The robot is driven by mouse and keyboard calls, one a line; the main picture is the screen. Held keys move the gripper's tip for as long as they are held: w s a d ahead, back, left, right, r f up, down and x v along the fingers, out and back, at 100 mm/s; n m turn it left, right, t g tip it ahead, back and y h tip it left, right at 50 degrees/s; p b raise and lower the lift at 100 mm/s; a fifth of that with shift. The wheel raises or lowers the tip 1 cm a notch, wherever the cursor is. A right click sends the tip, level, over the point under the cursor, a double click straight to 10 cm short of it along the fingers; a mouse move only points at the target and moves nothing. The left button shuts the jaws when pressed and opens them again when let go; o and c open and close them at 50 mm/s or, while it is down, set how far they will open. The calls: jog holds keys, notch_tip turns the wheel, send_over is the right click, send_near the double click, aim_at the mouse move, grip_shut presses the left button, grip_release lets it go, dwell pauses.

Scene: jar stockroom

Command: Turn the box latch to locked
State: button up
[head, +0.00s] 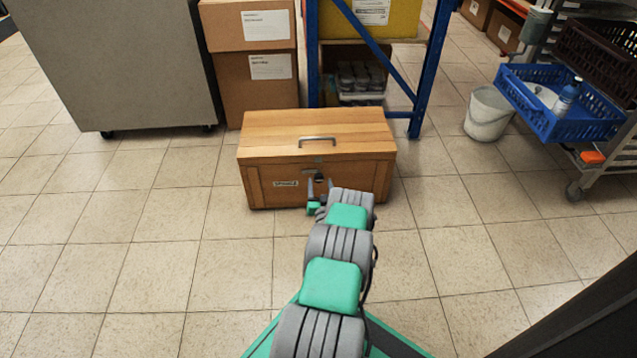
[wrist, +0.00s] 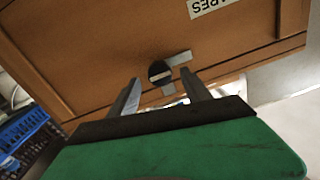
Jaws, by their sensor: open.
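A wooden box (head: 270,135) with a closed lid and a metal handle on top stands on the floor. Its latch, a dark round knob with a light slot or bar (wrist: 158,71), is on the front face beside a small grey plate (wrist: 181,58). The latch shows small and dark in the head view (head: 319,176), partly behind my gripper. My gripper (wrist: 161,77) is open, its fingers on either side of the latch in the wrist picture. It also reaches the box front in the head view (head: 320,186). I cannot tell whether the fingers touch the latch.
Cardboard boxes (head: 252,75) and a blue rack (head: 416,105) stand behind the wooden box. A grey cabinet (head: 120,60) is at the left. A white bucket (head: 487,118) and a cart with a blue crate (head: 545,117) are at the right. Tiled floor around the box is clear.

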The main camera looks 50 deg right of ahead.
aim_at(319, 180)
jog(key=b+x, duration=0.1)
jog(key=x, duration=0.3)
jog(key=shift+f+b, duration=0.2)
jog(key=shift+b, duration=0.15)
jog(key=shift+w+d+r, duration=0.15)
jog(key=shift+d, duration=0.05)
jog(key=shift+c, duration=0.4)
grip_shut()
